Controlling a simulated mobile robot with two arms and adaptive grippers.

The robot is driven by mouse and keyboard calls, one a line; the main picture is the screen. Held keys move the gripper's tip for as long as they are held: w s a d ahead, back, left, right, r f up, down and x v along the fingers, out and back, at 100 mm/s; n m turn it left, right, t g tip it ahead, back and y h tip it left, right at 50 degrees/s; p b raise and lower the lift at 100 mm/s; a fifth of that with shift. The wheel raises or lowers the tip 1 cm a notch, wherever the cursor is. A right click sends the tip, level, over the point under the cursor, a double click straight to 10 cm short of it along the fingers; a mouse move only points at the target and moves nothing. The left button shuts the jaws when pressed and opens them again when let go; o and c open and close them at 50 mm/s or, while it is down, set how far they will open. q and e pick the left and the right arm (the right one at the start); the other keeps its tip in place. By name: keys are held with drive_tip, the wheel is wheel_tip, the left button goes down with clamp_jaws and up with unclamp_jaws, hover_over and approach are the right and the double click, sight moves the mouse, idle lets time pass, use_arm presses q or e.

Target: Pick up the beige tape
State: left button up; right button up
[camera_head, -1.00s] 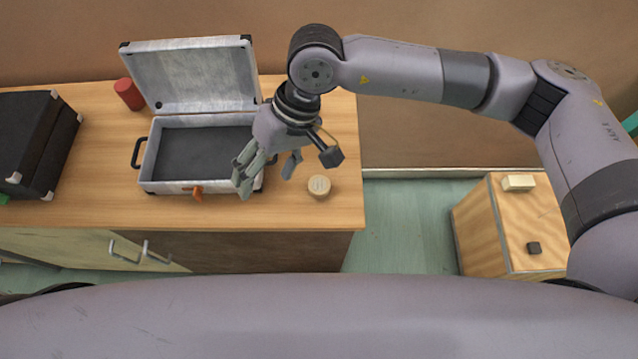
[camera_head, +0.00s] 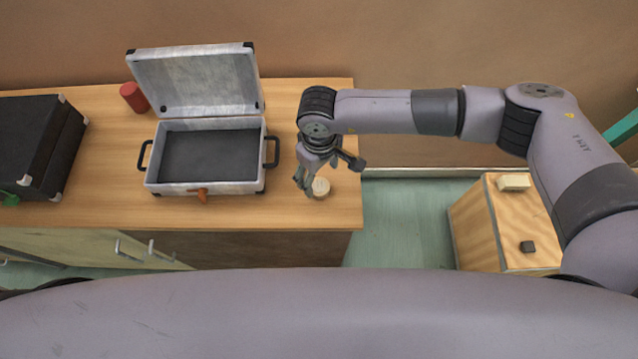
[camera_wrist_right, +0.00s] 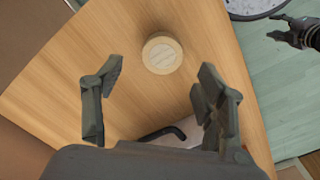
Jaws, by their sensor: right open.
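The beige tape (camera_head: 321,187) is a small round roll lying flat near the right end of the wooden counter. In the right wrist view the tape (camera_wrist_right: 162,54) lies beyond the fingertips, between the lines of the two fingers and not touched by them. My right gripper (camera_head: 308,186) is open and empty, just above and beside the tape, partly overlapping it in the head view. In the right wrist view the gripper's open fingers (camera_wrist_right: 153,95) point towards the tape. My left gripper is not in view.
An open silver case (camera_head: 207,190) with black handles stands left of the tape, an orange tag at its front. A red cylinder (camera_head: 133,97) and a black case (camera_head: 38,145) are farther left. A wooden box (camera_head: 490,235) stands right of the counter (camera_head: 300,222). Counter around the tape is clear.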

sight(319, 186)
wheel_tip(319, 186, down, 4)
drive_tip(key=shift+s+f+p, duration=0.1)
drive_tip(key=shift+s+p, duration=0.05)
drive_tip(key=shift+p, duration=0.8)
drive_tip(key=shift+f, duration=0.6)
drive_tip(key=shift+c, duration=0.4)
drive_tip(key=c, duration=1)
